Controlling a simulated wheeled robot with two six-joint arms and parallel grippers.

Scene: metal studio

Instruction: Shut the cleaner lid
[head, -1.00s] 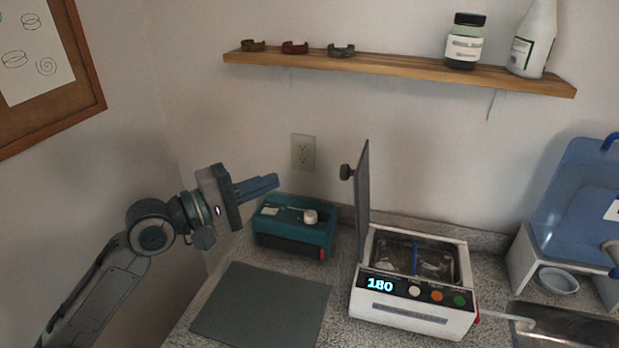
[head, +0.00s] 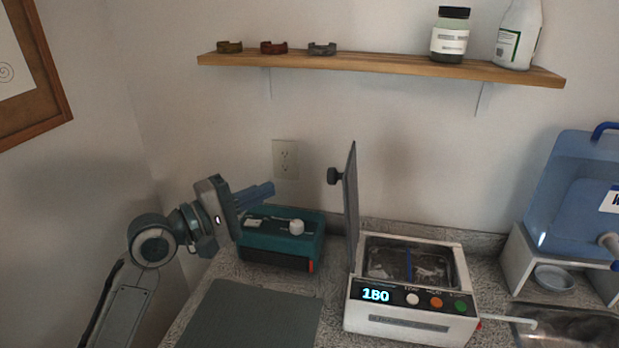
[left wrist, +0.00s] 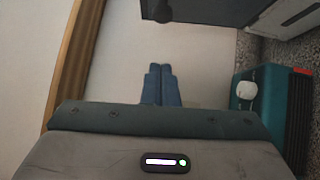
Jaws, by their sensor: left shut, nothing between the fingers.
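The cleaner (head: 410,329) is a white box on the counter with an open tank and a lit display reading 180. Its grey lid (head: 351,205) stands upright at the tank's left side, with a dark knob (head: 334,176) facing left. In the left wrist view the lid (left wrist: 215,10) and its knob (left wrist: 158,10) show at the top. My left gripper (head: 268,189) is shut and empty, above the teal device and left of the knob, apart from the lid. Its blue fingers (left wrist: 162,84) are together in the left wrist view. My right gripper is not in view.
A teal device (head: 280,240) with a white knob sits below my left gripper, left of the cleaner. A dark mat (head: 250,318) lies in front. A wooden shelf (head: 380,65) with jars hangs above. A blue water container (head: 575,195) stands on the right.

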